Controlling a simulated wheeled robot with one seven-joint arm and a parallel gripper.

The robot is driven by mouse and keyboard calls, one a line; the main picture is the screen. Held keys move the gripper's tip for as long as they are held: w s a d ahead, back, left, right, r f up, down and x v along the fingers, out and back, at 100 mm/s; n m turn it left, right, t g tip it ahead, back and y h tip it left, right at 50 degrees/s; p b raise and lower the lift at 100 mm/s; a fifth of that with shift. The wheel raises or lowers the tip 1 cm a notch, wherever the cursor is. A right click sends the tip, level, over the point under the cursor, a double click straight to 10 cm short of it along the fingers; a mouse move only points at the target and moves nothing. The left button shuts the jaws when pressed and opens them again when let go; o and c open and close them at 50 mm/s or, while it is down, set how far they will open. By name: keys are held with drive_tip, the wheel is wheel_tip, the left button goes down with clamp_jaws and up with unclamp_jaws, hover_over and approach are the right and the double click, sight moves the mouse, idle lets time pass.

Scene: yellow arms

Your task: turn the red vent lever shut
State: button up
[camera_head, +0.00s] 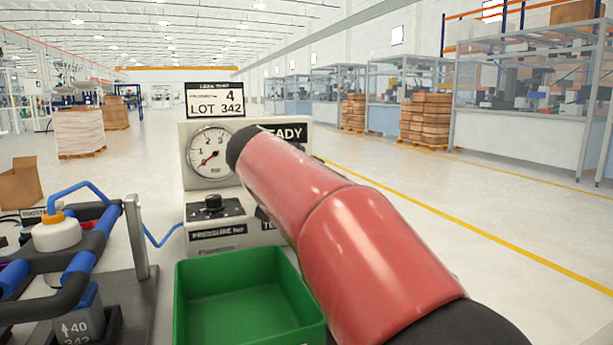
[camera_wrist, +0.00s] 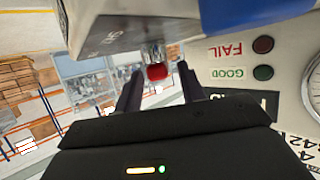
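A small red rounded part (camera_wrist: 157,72) on a short metal stem shows in the wrist view; it looks like the end of the vent lever. The rest of the lever is hidden or foreshortened, so its angle cannot be told. My gripper (camera_wrist: 160,72) is open, with one dark finger on each side of the red part and a visible gap to both. Whether the fingertips reach as deep as the red part is unclear. In the head view my red arm covers both lever and gripper. The test panel (camera_head: 185,150) carries a gauge (camera_head: 209,148).
In the wrist view a grey and blue body (camera_wrist: 130,30) hangs close above the fingers. FAIL (camera_wrist: 263,44) and GOOD (camera_wrist: 263,73) lamps look dark.

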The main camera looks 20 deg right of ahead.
clamp_jaws()
